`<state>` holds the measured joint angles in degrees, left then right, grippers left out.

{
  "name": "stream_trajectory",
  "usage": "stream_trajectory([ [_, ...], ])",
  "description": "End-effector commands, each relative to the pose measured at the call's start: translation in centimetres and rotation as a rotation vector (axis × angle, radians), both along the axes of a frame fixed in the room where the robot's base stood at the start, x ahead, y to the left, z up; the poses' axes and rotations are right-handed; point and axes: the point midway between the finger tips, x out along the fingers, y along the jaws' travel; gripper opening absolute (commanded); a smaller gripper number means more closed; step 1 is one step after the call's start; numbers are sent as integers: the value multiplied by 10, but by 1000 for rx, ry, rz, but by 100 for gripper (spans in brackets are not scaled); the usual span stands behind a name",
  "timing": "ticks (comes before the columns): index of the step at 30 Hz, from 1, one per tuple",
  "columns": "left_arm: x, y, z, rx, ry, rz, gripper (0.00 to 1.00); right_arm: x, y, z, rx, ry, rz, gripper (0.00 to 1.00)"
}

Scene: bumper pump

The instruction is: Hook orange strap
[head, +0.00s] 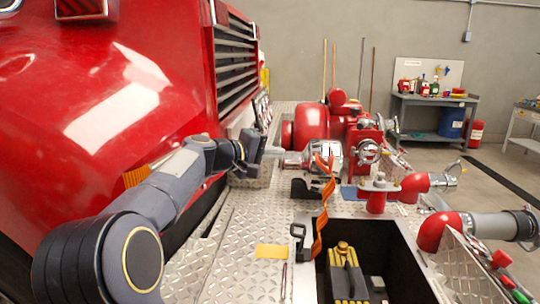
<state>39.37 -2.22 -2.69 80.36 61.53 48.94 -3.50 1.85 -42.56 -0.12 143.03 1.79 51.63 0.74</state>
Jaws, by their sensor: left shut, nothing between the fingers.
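The orange strap (323,205) hangs from a silver cylindrical fitting (326,156) in the middle of the head view. It runs down to the edge of the dark open compartment. A black hook-like piece (298,232) stands by the compartment's left edge, just left of the strap's lower part; I cannot tell whether they touch. My left gripper (262,152) is shut and empty. It is left of the silver fitting and the strap, apart from the strap. My right gripper is not in view.
The red truck body (120,90) fills the left. The red pump (345,125) stands behind the strap, with red and silver pipes (490,226) at right. A black and yellow tool (345,272) lies in the compartment. Diamond-plate deck (240,235) lies left of it, with a yellow label (271,251).

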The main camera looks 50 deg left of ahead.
Motion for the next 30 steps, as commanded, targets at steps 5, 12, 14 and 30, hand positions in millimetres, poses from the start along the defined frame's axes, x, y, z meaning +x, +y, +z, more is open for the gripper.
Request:
stream_trajectory([
  [5, 40, -4, -7, -2, 2, -3, 0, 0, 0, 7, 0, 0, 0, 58],
  [12, 68, -25, -17, -1, 1, -3, 0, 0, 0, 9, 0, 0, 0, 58],
  [14, 72, -29, -19, 0, 0, -2, 0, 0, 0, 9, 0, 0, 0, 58],
  [30, 77, -36, -21, 2, 2, -1, 0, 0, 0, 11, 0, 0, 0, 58],
])
